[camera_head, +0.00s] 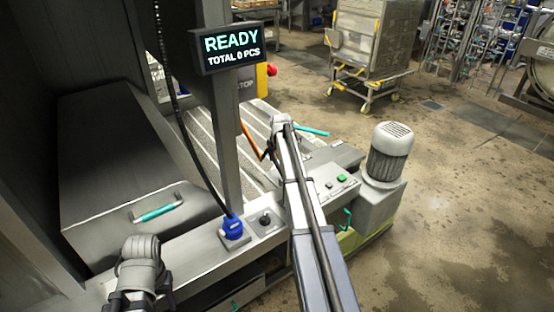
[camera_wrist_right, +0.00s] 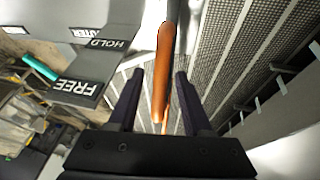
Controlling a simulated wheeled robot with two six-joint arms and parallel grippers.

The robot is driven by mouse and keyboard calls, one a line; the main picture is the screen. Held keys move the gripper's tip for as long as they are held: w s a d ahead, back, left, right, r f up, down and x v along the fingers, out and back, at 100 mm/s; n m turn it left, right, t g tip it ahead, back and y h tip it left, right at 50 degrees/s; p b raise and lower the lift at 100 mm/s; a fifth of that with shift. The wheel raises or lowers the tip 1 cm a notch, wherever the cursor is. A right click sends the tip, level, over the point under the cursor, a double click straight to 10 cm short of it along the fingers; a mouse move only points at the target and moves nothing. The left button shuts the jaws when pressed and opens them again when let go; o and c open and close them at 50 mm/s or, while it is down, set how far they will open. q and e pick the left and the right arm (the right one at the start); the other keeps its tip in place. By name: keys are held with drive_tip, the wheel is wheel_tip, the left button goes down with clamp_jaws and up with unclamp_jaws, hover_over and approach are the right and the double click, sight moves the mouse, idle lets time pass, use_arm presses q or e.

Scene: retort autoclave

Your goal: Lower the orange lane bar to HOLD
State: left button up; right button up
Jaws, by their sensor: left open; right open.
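The orange lane bar (camera_wrist_right: 164,62) runs lengthwise between the two spread dark fingers of my right gripper (camera_wrist_right: 156,88) in the right wrist view. Clear gaps show on both sides, and the fingers are not closed on it. In the head view a short part of the orange bar (camera_head: 250,140) shows beside my right wrist, which hides the rest. A grey plate beside the bar carries upside-down labels, HOLD (camera_wrist_right: 108,43) and FREE (camera_wrist_right: 77,87). My left gripper (camera_head: 140,292) is low at the left in the head view, open, its fingers mostly hidden.
Slatted conveyor lanes (camera_wrist_right: 240,50) lie under the bar. A screen (camera_head: 232,48) reads READY, TOTAL 0 PCS. A blue connector (camera_head: 233,226), a button panel (camera_head: 332,184) and a grey motor (camera_head: 388,152) stand near my right arm. Open floor lies to the right.

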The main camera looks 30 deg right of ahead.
clamp_jaws()
idle(0.4)
idle(1.0)
